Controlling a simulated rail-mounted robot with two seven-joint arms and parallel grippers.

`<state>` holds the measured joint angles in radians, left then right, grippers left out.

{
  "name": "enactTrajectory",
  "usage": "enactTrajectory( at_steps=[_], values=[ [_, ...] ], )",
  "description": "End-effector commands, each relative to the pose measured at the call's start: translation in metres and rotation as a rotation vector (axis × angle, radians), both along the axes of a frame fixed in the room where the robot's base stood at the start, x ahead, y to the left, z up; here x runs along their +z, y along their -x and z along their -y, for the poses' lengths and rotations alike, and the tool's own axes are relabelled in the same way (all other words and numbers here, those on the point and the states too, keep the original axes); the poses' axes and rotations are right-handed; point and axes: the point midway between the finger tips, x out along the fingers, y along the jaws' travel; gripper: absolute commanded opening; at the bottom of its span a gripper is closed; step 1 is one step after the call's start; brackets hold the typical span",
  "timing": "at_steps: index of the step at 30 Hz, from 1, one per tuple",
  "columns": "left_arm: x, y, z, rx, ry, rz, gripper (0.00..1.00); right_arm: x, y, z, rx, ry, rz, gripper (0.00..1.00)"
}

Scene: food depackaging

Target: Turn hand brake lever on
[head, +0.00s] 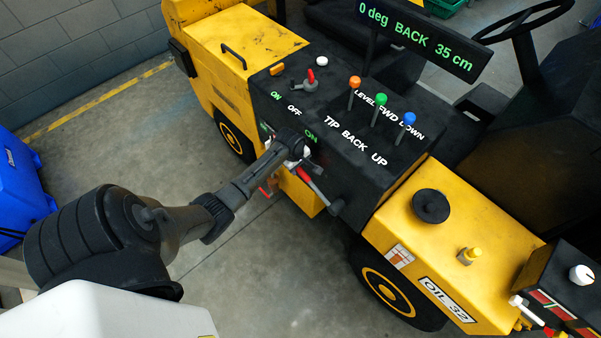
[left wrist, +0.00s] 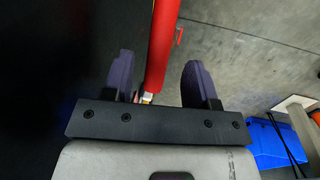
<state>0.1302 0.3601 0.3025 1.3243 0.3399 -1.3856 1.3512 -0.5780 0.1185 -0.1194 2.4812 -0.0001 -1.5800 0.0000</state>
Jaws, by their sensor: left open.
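The hand brake lever appears to be the red-handled lever (head: 312,184) on the near side of the black console, below a green ON label. My left gripper (head: 294,147) is at the upper end of this lever, and its fingers are largely hidden by my own arm in the head view. In the left wrist view, my left gripper (left wrist: 158,74) is open, with one dark finger on each side of a red bar (left wrist: 162,45), apparently the lever's handle. I cannot tell whether either finger touches it. My right gripper is not in view.
The black console (head: 345,150) carries orange, green and blue knobbed levers (head: 381,100) and a small red-tipped switch (head: 310,80) by ON/OFF labels. A display (head: 418,38) reads "0 deg BACK 35 cm". A blue bin (head: 18,180) stands left. Bare floor (head: 150,130) lies between.

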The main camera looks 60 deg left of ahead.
Motion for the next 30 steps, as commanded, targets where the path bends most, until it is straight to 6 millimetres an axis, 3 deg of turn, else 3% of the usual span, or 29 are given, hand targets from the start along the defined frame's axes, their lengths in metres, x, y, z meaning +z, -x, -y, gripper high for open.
enactTrajectory(
  at_steps=[6, 12, 25, 30],
  values=[
    [-0.035, -0.006, -0.001, 0.0, 0.0, -0.002, 0.53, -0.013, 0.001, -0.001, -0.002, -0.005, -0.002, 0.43],
    [-0.05, -0.009, -0.001, -0.001, -0.001, 0.0, 0.53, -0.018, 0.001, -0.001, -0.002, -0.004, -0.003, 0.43],
    [-0.055, -0.01, -0.001, -0.002, -0.001, 0.0, 0.53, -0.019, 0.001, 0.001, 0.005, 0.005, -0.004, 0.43],
    [-0.055, -0.01, -0.001, -0.002, -0.001, 0.0, 0.38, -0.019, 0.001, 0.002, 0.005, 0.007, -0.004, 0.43]
  ],
)
